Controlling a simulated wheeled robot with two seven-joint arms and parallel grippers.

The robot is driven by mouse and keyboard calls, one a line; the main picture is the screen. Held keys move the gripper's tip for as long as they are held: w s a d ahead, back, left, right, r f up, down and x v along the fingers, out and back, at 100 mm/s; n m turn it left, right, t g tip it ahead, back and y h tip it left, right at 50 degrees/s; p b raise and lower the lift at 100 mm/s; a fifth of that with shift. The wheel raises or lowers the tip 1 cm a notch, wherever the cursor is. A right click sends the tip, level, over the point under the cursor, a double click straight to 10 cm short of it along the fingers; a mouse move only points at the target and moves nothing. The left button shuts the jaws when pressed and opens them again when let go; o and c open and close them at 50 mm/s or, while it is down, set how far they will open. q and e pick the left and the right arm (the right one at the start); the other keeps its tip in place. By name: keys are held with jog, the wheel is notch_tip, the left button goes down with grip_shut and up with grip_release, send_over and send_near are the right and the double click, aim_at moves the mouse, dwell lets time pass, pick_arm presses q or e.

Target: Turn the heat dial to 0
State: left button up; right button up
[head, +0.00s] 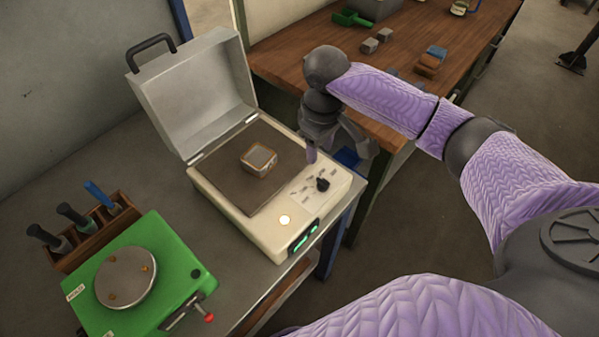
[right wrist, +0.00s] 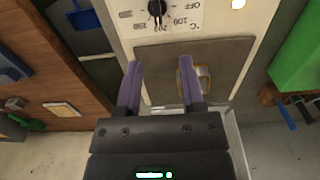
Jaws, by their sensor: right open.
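The heat dial is a black knob (head: 322,184) on the cream furnace's (head: 242,215) front panel. In the right wrist view the dial (right wrist: 157,8) shows at the top edge, with printed marks OFF, 100, 200 and °C around it. Its exact setting is too small to read surely. My right gripper (right wrist: 160,66) is open and empty, its purple fingertips apart from the dial and over the plate side in that view. In the head view the right gripper (head: 335,152) hangs just behind the dial. My left gripper is not in view.
The furnace's lid (head: 195,90) stands open. A small metal billet (head: 258,158) lies on its dark plate (head: 222,165). A lit round button (head: 285,219) and green display (head: 304,236) are beside the dial. A green device (head: 170,270) and wooden tool rack (head: 95,230) stand left.

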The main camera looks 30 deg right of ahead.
aim_at(319, 176)
notch_tip(319, 176, down, 8)
jog(key=shift+d+r+b, duration=0.1)
jog(key=shift+b, duration=0.85)
jog(key=shift+f, duration=0.55)
jog(key=shift+c, duration=0.7)
jog(key=c, duration=0.5)
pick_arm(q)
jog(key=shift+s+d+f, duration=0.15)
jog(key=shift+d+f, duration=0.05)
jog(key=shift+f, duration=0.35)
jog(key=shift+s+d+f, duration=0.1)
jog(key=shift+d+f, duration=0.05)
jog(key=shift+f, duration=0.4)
pick_arm(e)
grip_shut()
